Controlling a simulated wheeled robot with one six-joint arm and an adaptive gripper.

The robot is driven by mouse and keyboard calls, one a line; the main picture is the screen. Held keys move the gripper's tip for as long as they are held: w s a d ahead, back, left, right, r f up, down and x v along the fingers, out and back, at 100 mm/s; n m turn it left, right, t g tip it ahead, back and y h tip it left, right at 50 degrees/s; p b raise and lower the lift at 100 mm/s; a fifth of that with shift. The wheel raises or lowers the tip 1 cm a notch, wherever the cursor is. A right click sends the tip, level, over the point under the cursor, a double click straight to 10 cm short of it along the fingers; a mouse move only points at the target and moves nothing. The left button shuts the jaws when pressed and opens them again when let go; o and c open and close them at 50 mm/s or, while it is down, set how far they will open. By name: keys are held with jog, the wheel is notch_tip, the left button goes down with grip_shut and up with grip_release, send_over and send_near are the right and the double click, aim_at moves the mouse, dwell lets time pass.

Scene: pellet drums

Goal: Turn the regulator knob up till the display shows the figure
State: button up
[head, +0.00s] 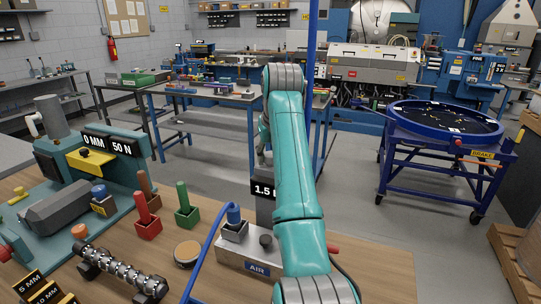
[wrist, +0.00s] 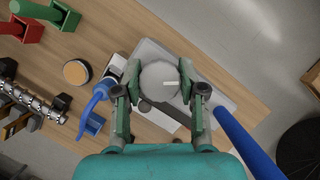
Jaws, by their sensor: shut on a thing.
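The regulator knob (wrist: 158,84) is a round grey disc with a white pointer mark, seen from above in the wrist view. My gripper (wrist: 159,70) has one finger on each side of it and is closed on it. In the head view my teal arm hides the knob and most of the gripper. The display (head: 263,190) is a black panel with white figures reading "1.5"; its right part is hidden behind my arm. It stands on a grey unit (head: 232,256) with a blue AIR label.
Red (head: 147,226) and green (head: 187,217) blocks, a round tin (head: 187,254) and a ribbed shaft (head: 122,272) share the wooden bench (head: 385,275). The bench's right side is mostly clear.

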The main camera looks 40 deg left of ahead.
jog(key=o, duration=1.1)
jog(key=shift+o, duration=0.2)
jog(key=shift+v, duration=3.75)
